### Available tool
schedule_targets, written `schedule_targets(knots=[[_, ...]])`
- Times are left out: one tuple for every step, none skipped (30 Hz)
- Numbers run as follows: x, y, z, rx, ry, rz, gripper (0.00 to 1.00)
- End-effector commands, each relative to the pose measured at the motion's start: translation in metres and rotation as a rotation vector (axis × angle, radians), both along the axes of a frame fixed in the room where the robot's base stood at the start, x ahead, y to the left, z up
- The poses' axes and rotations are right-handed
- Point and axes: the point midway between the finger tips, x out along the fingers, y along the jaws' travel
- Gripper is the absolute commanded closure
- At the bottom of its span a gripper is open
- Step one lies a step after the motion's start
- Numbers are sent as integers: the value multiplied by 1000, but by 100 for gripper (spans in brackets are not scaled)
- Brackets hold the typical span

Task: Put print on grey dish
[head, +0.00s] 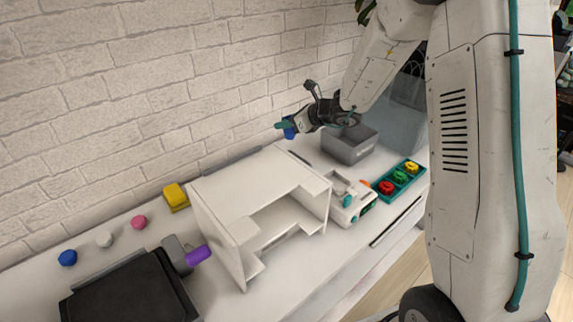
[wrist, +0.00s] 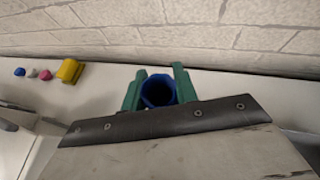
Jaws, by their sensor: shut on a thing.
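My gripper (wrist: 158,88) has two green fingers, shut on a blue hollow piece (wrist: 157,93) with a dark opening, probably the print. In the head view my gripper (head: 286,126) is near the wall, above the back of the bench, and the blue piece (head: 289,132) shows partly behind its fingers. I cannot make out a flat grey dish for certain. A grey open-topped box (head: 350,155) stands on the bench just right of and below my gripper in the head view.
A white shelf unit (head: 222,242) stands mid-bench. Right of it are a white device (head: 350,208) and a teal tray (head: 422,182) with coloured pieces. At left are a yellow block (head: 175,195), small blue, white and pink lumps, and a black flat machine (head: 130,295). The brick wall is close behind.

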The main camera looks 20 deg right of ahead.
Motion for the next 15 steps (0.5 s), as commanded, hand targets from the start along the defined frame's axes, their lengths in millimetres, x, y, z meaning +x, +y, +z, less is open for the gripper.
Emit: schedule_targets(knots=[[2,0,-3,-3,5,25,92],[2,1,-4,-5,9,38,92],[2,1,-9,-6,14,50,92],[2,1,-13,-5,17,57,92],[2,2,-19,-6,19,61,92],[2,2,-26,-5,21,64,92],[1,2,-33,-5,22,63,92],[1,2,-39,-5,21,64,92],[1,2,-46,-6,21,63,92],[2,2,-51,-6,21,63,92],[1,2,-55,-7,20,62,92],[2,2,-60,-7,18,63,92],[2,2,-63,-6,19,62,92],[2,2,-65,-6,17,62,92],[2,2,-67,-6,16,62,92]])
